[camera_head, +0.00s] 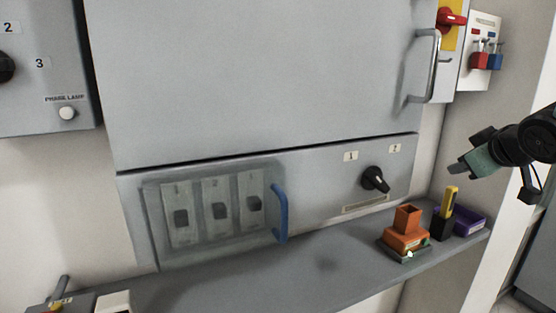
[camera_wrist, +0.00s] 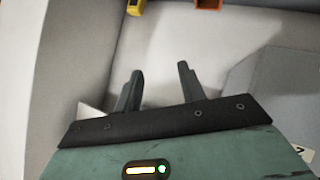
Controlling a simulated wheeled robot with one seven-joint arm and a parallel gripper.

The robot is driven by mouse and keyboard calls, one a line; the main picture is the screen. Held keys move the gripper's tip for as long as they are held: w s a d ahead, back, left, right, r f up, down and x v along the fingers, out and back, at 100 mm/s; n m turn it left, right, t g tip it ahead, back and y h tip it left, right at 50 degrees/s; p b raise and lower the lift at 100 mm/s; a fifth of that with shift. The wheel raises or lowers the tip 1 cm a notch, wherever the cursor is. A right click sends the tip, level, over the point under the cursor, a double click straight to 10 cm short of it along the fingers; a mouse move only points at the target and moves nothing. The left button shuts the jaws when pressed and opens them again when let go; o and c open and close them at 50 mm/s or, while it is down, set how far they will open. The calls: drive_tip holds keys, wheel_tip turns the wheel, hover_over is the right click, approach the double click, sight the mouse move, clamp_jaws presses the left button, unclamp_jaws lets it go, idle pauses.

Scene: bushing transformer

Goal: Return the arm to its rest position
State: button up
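My gripper (camera_head: 462,168) is at the right of the head view, in the air above the right end of the shelf. In the wrist view its two dark fingers (camera_wrist: 160,82) stand apart with nothing between them. My arm comes in from the right edge of the head view. The gripper touches nothing that I can see.
Below the gripper, the grey shelf (camera_head: 290,283) holds an orange holder (camera_head: 406,232), a yellow-handled tool (camera_head: 450,198) in a black holder and a purple tray (camera_head: 468,222). A grey cabinet (camera_head: 250,80) has a door handle (camera_head: 433,65). Padlocks (camera_head: 480,61) hang at upper right.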

drive_tip(key=s+a+f+m+g+y, duration=0.1)
drive_tip(key=s+a+f+m+g, duration=0.1)
drive_tip(key=s+a+f+g, duration=0.4)
drive_tip(key=s+a+f+m+g+y, duration=0.15)
drive_tip(key=s+a+f, duration=0.25)
drive_tip(key=s+f, duration=0.5)
drive_tip(key=s+a+r+n+g+p, duration=0.1)
drive_tip(key=s+a+n+g, duration=0.1)
drive_tip(key=s+a, duration=0.5)
drive_tip(key=s+a+r+n+g+p, duration=0.1)
drive_tip(key=s+a+n, duration=0.4)
drive_tip(key=a, duration=0.6)
drive_tip(key=shift+s+a+r+g, duration=0.35)
drive_tip(key=shift+s+a+r, duration=0.05)
drive_tip(key=shift+s, duration=0.45)
